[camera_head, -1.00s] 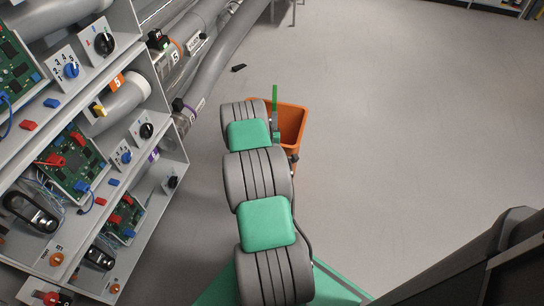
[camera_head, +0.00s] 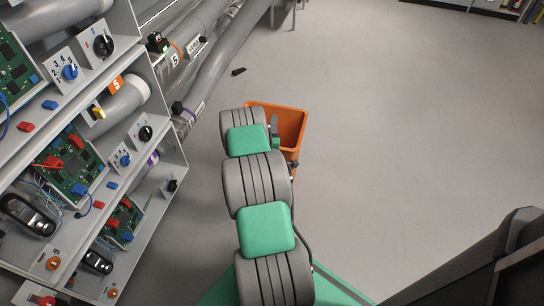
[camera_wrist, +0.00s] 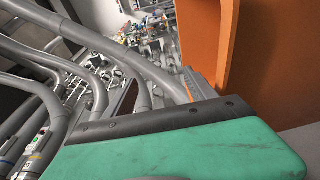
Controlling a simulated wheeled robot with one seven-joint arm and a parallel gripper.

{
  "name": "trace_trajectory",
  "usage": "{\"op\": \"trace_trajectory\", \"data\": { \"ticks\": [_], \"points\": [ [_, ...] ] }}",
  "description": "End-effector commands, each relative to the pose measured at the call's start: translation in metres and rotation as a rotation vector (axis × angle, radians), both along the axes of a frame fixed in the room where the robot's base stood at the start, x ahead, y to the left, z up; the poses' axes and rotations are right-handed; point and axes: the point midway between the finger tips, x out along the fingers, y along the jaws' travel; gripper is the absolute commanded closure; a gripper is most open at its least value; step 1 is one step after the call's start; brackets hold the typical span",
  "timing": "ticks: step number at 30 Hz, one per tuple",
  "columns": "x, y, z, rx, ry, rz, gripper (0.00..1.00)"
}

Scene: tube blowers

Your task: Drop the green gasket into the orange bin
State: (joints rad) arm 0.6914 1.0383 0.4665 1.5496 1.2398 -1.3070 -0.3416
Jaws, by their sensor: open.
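The orange bin (camera_head: 294,122) stands on the floor beyond my arm, and its left part is hidden behind the arm. My gripper (camera_head: 274,126) is open and seen small in the head view, over the bin's left side. No green gasket shows between its fingers. The gasket cannot be made out in either current view; the bin's bottom is mostly hidden. In the wrist view, the bin's orange wall (camera_wrist: 208,45) is close at upper right, and a teal part of my own arm fills the bottom.
A grey rack (camera_head: 158,180) with circuit boards, knobs and coloured plugs stands along the left. Large grey pipes (camera_head: 215,75) run behind it. The floor (camera_head: 400,130) to the right is open.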

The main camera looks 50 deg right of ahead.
Motion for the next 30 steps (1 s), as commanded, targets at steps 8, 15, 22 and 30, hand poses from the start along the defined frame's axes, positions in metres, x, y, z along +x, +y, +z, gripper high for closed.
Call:
{"op": "trace_trajectory", "data": {
  "ticks": [8, 15, 22, 30],
  "points": [
    [-0.017, 0.025, -0.001, -0.001, -0.001, 0.002, 0.35],
    [-0.032, 0.046, 0.001, -0.002, -0.003, 0.002, 0.35],
    [-0.042, 0.059, 0.001, -0.001, -0.002, 0.001, 0.35],
    [-0.044, 0.061, 0.000, -0.001, -0.001, 0.001, 0.35]
  ]
}}
